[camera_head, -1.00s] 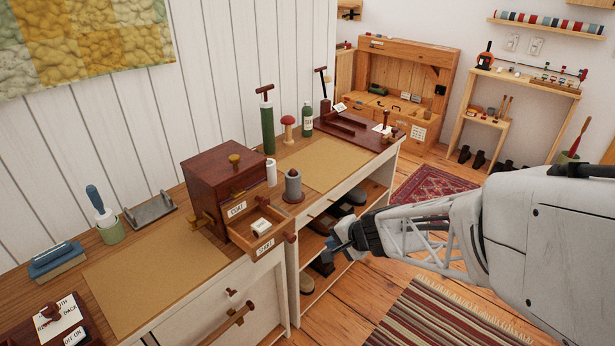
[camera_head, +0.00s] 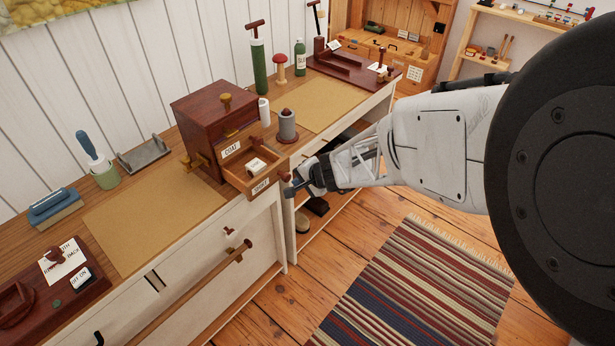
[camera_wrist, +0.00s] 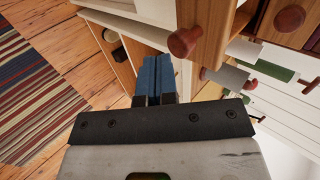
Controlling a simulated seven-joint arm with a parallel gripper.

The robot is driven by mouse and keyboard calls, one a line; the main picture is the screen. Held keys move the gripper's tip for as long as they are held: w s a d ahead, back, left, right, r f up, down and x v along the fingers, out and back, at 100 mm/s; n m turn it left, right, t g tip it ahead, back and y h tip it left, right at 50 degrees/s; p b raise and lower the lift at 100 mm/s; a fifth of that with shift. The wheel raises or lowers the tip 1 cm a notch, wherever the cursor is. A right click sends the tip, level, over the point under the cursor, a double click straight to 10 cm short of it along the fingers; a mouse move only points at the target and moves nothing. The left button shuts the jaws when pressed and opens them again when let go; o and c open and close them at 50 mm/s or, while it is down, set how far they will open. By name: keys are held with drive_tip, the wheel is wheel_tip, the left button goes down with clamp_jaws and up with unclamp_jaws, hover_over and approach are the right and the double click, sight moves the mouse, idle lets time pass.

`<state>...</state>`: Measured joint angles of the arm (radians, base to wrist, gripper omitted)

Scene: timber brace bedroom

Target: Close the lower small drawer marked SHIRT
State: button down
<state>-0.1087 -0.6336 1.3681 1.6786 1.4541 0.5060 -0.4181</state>
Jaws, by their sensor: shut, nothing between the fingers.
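The SHIRT drawer (camera_head: 261,187) is the lower small drawer of a dark red-brown wooden box (camera_head: 203,110) on the bench. It stands pulled out, with a small pale item (camera_head: 256,166) inside. Its round red-brown knob (camera_head: 285,176) faces my arm, and a similar knob (camera_wrist: 184,42) shows close up in the wrist view. The COAT drawer (camera_head: 231,150) above it looks shut. My gripper (camera_head: 291,192) is shut and empty, with its blue fingers beside the knob at the drawer's front. In the wrist view the blue fingers (camera_wrist: 157,75) are together; contact with the knob cannot be told.
A grey spool-like object (camera_head: 287,126) and a white cylinder (camera_head: 264,111) stand close by the box on the bench. A larger drawer with a wooden bar handle (camera_head: 236,256) lies below. The floor by the striped rug (camera_head: 415,285) is clear.

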sight(280, 164)
drive_tip(key=shift+w+a, duration=0.5)
drive_tip(key=shift+a, duration=0.1)
drive_tip(key=shift+w, duration=0.1)
drive_tip(key=w+a, duration=0.8)
drive_tip(key=shift+w+a, duration=0.25)
drive_tip(key=shift+a, duration=0.05)
drive_tip(key=shift+r, duration=0.1)
idle(0.3)
drive_tip(key=shift+s+d, duration=0.65)
drive_tip(key=shift+d, duration=0.05)
drive_tip(key=shift+s+d, duration=0.85)
drive_tip(key=shift+d, duration=0.15)
drive_tip(key=v, duration=1)
